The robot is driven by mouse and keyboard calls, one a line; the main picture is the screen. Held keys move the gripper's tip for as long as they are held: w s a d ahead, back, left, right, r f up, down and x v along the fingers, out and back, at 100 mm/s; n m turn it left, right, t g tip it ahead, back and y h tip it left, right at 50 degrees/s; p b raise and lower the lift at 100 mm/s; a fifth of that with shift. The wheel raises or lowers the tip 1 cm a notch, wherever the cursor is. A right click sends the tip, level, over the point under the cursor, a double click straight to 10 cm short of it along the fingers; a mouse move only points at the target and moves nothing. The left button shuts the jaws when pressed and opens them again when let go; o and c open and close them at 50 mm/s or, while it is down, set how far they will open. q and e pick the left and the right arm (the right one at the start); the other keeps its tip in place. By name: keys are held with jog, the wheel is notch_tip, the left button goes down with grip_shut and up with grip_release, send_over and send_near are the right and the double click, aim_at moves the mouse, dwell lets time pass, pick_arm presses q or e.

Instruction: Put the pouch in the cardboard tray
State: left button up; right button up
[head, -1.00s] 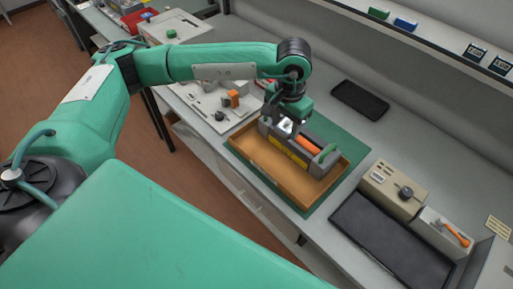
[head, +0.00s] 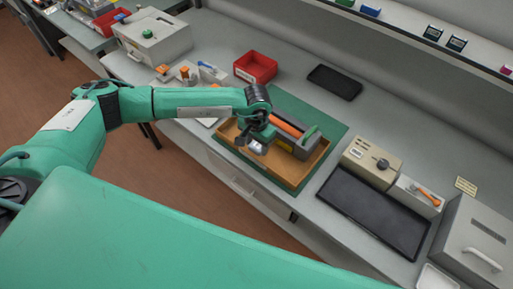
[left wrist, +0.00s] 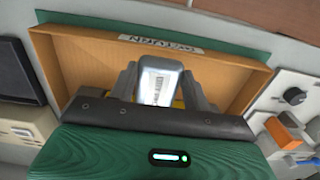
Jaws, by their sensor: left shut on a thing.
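My left gripper (head: 257,145) is over the front left part of the cardboard tray (head: 268,177), shut on the silver pouch (head: 256,149). In the left wrist view the pouch (left wrist: 158,80) stands out between the two grey fingers (left wrist: 160,88), with the tray floor (left wrist: 85,70) behind it. I cannot tell whether the pouch touches the floor. A grey toner cartridge (head: 307,146) with an orange strip lies along the back of the tray, partly hidden by my gripper. My right gripper is not in view.
The tray sits on a green mat (head: 333,128). A red bin (head: 256,67) and a black pad (head: 335,82) are behind it. A beige box with a knob (head: 371,160) and a dark mat (head: 372,213) lie to the right.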

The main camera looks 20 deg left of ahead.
aim_at(257, 145)
pick_arm(q)
notch_tip(257, 145, down, 4)
jog(key=shift+f+p, duration=0.1)
jog(key=shift+p, duration=0.55)
jog(key=shift+f, duration=0.25)
jog(key=o, duration=1)
jog(key=shift+c, duration=0.2)
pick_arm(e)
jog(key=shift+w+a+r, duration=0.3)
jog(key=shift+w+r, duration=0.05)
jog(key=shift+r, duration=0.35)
pick_arm(q)
jog(key=shift+w+r+b, duration=0.1)
jog(key=shift+r+b, duration=0.3)
jog(key=shift+r, duration=0.2)
notch_tip(257, 145, up, 10)
jog(key=b, duration=0.4)
jog(key=shift+r, duration=0.45)
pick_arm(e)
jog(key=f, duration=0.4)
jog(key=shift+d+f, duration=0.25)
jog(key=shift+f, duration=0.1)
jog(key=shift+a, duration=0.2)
